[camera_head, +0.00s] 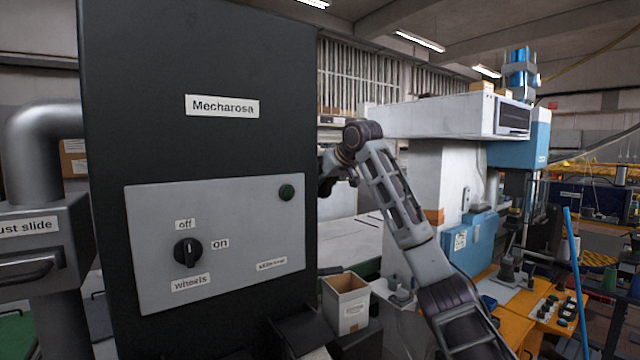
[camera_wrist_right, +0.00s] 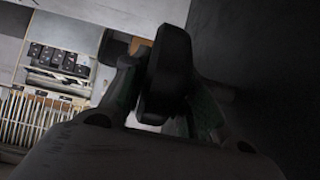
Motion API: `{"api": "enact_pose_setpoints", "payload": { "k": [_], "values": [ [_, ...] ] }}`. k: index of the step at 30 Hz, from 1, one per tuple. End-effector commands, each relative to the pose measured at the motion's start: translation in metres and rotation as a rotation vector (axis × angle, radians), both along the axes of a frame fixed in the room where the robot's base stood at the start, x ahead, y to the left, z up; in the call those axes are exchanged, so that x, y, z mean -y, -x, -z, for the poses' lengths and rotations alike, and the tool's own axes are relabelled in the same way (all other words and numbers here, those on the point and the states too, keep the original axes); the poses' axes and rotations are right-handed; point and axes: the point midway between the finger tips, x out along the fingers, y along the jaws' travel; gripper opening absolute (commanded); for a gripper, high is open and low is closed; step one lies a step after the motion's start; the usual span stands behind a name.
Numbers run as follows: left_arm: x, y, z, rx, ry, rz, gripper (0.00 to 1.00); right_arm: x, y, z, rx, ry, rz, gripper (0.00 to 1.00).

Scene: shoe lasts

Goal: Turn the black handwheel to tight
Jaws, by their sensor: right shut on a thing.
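In the right wrist view a black handwheel (camera_wrist_right: 172,62), seen nearly edge-on, stands between the fingers of my right gripper (camera_wrist_right: 163,98). The gripper is shut on it, one finger on each side. In the head view my right gripper (camera_head: 327,178) reaches the right side of the dark cabinet (camera_head: 215,55). The cabinet's edge hides part of the gripper, and I cannot make out the handwheel there. No tight mark is visible to me, so I cannot tell how far the wheel is turned. My left gripper is not in view.
A cardboard box (camera_head: 346,300) stands below my right forearm. A white and blue machine (camera_head: 450,120) stands behind, right.

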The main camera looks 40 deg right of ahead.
Motion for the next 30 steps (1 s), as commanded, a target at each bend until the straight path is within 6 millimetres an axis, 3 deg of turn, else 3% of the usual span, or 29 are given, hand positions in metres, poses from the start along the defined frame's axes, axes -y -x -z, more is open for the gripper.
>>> {"api": "enact_pose_setpoints", "payload": {
  "k": [30],
  "values": [
    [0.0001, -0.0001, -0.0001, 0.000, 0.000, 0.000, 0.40, 0.0005, -0.0022, -0.0006, -0.359, -0.041, 0.001, 0.05]
  ]
}}
